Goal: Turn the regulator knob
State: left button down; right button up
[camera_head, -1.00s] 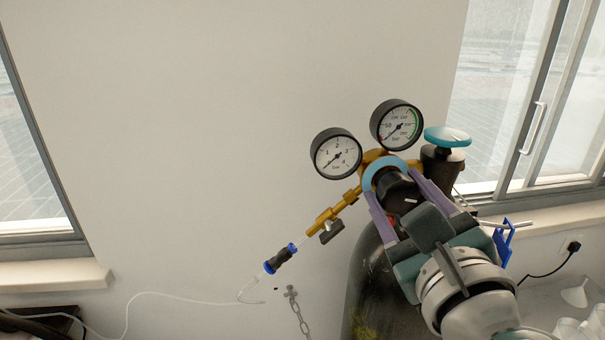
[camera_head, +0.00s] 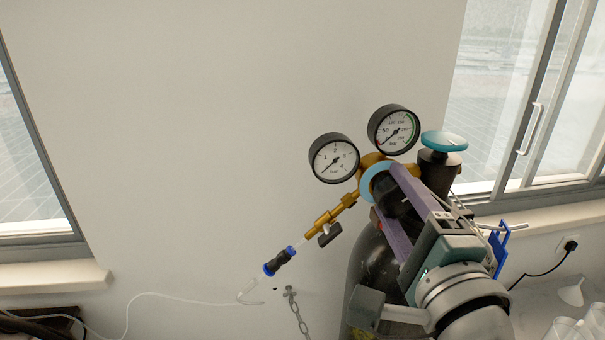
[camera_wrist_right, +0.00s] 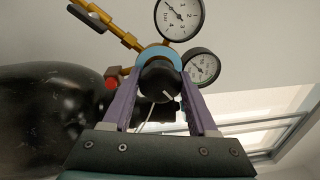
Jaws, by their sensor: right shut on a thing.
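The black regulator knob (camera_wrist_right: 158,82) sits at the front of the brass regulator, in front of a light blue ring (camera_head: 372,181). The knob also shows in the head view (camera_head: 391,204), partly hidden by a purple finger. My right gripper (camera_wrist_right: 160,97) is shut on the knob, one purple finger on each side of it. It also shows in the head view (camera_head: 398,198), coming from the lower right and rolled on its side. A white mark shows on the knob's face in the wrist view. My left gripper is not in view.
Two round gauges (camera_head: 334,158) (camera_head: 394,130) stand above the regulator. A teal valve wheel (camera_head: 444,141) is right of them, on the dark gas cylinder (camera_head: 372,266). A brass outlet with a small black lever (camera_head: 329,235) leads left to a clear hose (camera_head: 180,297). Open wall lies left.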

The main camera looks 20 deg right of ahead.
jog(key=n, duration=0.4)
jog(key=n+p, duration=0.1)
jog(key=n, duration=0.1)
jog(key=shift+r+t+y, duration=0.25)
jog(key=shift+t+y, duration=0.05)
jog(key=n+p, duration=0.1)
jog(key=n, duration=0.2)
jog(key=shift+n+y, duration=0.3)
jog(key=shift+n, duration=0.4)
jog(key=o, duration=1.4)
jog(key=shift+f, duration=0.1)
jog(key=shift+c, duration=0.2)
